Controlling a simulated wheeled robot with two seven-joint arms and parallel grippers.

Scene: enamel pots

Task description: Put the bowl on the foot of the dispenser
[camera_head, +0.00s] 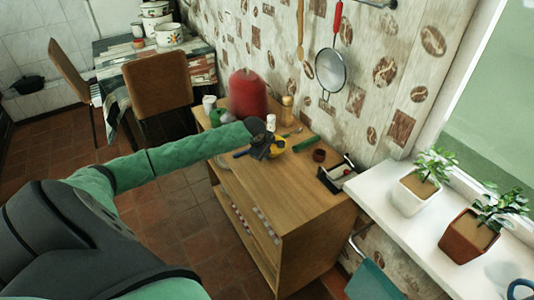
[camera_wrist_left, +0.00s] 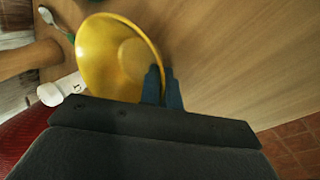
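The yellow bowl (camera_wrist_left: 112,58) fills the upper left of the left wrist view, its inside facing the camera. In the head view the bowl (camera_head: 278,147) shows only partly behind my left gripper (camera_head: 262,146), over the wooden cabinet. In the wrist view the two blue fingers (camera_wrist_left: 162,87) are close together, one on each side of the bowl's rim. The red dispenser (camera_head: 248,96) stands at the cabinet's far end, beyond the gripper. A red patterned surface (camera_wrist_left: 25,135) at the wrist view's lower left looks like it. Its foot cannot be made out. My right gripper is out of view.
On the cabinet (camera_head: 290,185) stand a wooden mill (camera_head: 287,108), a white cup (camera_head: 209,103), a green object (camera_head: 306,144), a small brown cup (camera_head: 319,155) and a black-and-white box (camera_head: 338,173). The cabinet's front top is clear. Potted plants stand on the right sill (camera_head: 385,195).

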